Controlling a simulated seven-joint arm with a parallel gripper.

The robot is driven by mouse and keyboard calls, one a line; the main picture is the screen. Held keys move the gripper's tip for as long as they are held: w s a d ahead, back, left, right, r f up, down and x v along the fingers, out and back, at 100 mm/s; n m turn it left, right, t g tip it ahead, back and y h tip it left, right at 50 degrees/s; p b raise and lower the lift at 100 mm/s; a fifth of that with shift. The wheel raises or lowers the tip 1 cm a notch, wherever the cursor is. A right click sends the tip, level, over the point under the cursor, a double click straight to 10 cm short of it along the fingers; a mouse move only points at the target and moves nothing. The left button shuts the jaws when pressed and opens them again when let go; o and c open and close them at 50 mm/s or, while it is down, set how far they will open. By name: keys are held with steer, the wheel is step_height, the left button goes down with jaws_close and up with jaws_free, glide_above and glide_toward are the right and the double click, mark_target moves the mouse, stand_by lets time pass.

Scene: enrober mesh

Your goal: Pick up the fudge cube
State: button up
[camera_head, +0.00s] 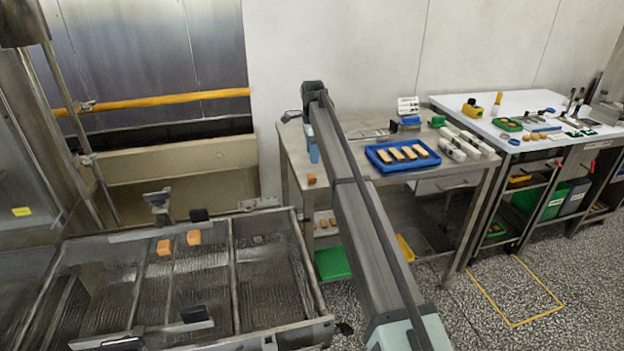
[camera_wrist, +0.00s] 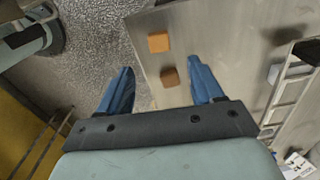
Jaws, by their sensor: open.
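In the wrist view, two small cubes sit on a bare steel tabletop (camera_wrist: 225,35) near its edge: an orange one (camera_wrist: 158,42) and a darker brown one (camera_wrist: 169,76). No label shows which is the fudge cube. My gripper (camera_wrist: 161,66) is open and empty. Its blue fingers point towards the cubes, and the brown cube appears between the fingertips, the orange one just beyond. In the head view, my gripper (camera_head: 314,150) hangs over the left end of the steel table, and one orange-brown cube (camera_head: 311,178) shows below it. The other cube is not clearly visible there.
A blue tray (camera_head: 375,161) of pale bars and several white cylinders (camera_head: 460,142) stand right on the steel table. A mesh conveyor (camera_head: 205,285) at left carries two orange cubes (camera_head: 164,247). A white-topped bench (camera_head: 535,103) holds small items. A metal rack (camera_wrist: 285,85) lies right of the cubes.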

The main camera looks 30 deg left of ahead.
mark_target(312, 175)
steer(key=shift+s+f, duration=0.15)
steer(key=shift+f, duration=4.25)
steer(key=shift+c, duration=0.3)
steer(key=c, duration=0.8)
steer(key=shift+r, duration=0.15)
steer(key=shift+c, duration=0.2)
